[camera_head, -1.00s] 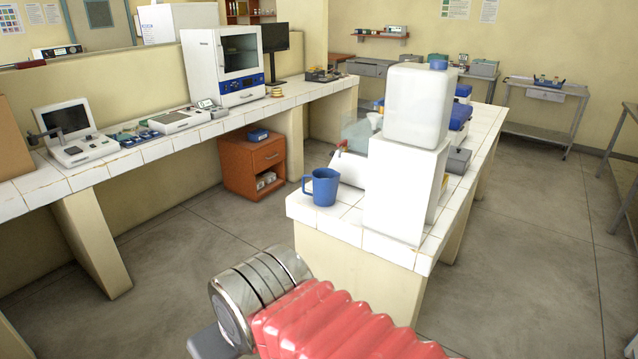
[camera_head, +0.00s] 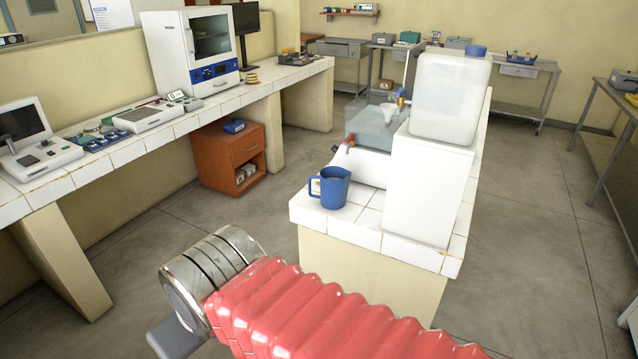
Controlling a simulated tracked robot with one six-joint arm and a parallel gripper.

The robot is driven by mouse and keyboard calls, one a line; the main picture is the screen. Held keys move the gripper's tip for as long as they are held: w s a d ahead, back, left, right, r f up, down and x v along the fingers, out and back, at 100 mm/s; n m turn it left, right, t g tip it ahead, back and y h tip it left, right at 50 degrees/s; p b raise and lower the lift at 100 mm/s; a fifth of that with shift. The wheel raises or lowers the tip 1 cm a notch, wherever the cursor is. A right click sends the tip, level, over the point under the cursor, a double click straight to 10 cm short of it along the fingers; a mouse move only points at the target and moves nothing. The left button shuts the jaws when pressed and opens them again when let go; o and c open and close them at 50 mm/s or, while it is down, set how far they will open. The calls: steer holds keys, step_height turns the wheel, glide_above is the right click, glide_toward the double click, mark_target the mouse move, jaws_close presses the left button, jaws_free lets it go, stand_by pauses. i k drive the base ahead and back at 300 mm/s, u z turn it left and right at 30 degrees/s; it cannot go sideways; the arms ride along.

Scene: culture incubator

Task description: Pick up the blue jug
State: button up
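The blue jug (camera_head: 336,190) stands upright near the front left corner of the white-tiled bench (camera_head: 312,212). Its open top shows, and its handle points left. My arm, with a red ribbed sleeve and a metal wrist, crosses the bottom of the view. A small grey part of my gripper (camera_head: 174,339) shows at the lower left, beyond the wrist. It is in front of and to the left of the jug, well apart from it. The fingers are not clearly visible, so their opening cannot be told.
A white block (camera_head: 428,192) bearing a translucent container (camera_head: 449,98) stands right of the jug. A clear tank (camera_head: 377,126) is behind the jug. A long tiled counter with instruments runs along the left wall, with an orange cabinet (camera_head: 228,158) below. Floor is open between the benches.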

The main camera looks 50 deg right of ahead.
mark_target(334, 181)
steer(key=i, duration=1.45)
steer(key=z, duration=1.6)
